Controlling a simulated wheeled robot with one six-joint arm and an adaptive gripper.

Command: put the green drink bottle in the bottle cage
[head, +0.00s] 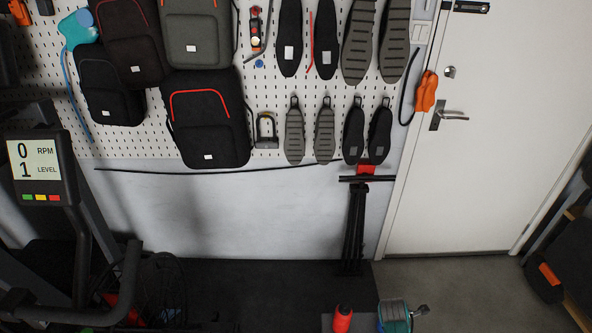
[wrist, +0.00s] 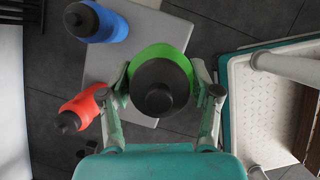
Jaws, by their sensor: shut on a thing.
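The green drink bottle (wrist: 172,53) is in the middle of the wrist view, seen from its black cap end, with its green body showing around the cap. My gripper (wrist: 167,92) is shut on it, one finger on each side. The bottle's lower part is hidden beneath the cap and shoulder. I cannot make out the bottle cage in either view.
The red bottle also shows in the head view (head: 342,321). A pale teal-edged panel (wrist: 245,100) lies right. A pegboard (head: 250,95) hangs behind.

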